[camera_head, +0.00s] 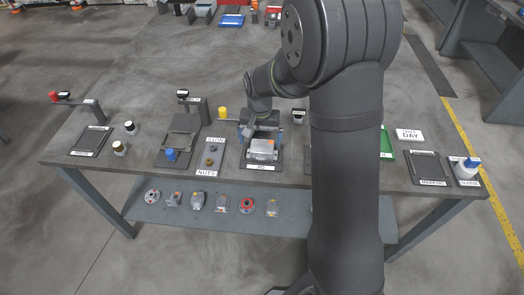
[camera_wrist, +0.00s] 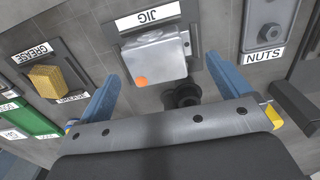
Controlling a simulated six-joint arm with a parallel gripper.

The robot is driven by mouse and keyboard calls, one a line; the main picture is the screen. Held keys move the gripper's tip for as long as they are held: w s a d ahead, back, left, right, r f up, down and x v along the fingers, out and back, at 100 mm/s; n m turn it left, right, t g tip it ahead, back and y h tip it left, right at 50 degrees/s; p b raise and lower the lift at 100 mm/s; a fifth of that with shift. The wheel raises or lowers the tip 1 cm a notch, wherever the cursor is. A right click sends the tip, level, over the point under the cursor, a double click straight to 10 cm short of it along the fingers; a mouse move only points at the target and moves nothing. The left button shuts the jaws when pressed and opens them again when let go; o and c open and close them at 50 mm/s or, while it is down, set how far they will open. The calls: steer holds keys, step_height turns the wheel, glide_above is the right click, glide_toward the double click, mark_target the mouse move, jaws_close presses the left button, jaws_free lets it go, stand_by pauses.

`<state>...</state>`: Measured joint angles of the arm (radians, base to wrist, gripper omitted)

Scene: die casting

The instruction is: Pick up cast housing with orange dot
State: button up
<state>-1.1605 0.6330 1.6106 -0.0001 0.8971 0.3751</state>
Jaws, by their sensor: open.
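A grey metallic cast housing (camera_wrist: 158,52) with an orange dot on its near corner sits at the jig, beside the JIG label, in the wrist view. In the head view the housing (camera_head: 262,146) sits on the dark jig plate (camera_head: 250,166) near the table's front edge. My gripper (camera_wrist: 162,68) is open. Its two blue fingers are spread to the left and right of the housing's near end, with no clear contact. In the head view my gripper (camera_head: 262,132) is just behind the housing, and its fingers are small and partly hidden.
A nuts tray (camera_wrist: 269,20) lies right of the jig in the wrist view, and a grease pad (camera_wrist: 47,79) lies left. A dark round fixture part (camera_wrist: 183,94) stands between my fingers. Several other castings (camera_head: 221,204) lie on the lower shelf (camera_head: 290,222). My arm hides part of the table.

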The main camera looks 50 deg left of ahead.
mark_target(262, 145)
steer(key=f, duration=0.5)
steer(key=shift+w, duration=0.3)
steer(key=shift+r, duration=0.1)
steer(key=c, duration=1.4)
steer(key=shift+r, duration=0.1)
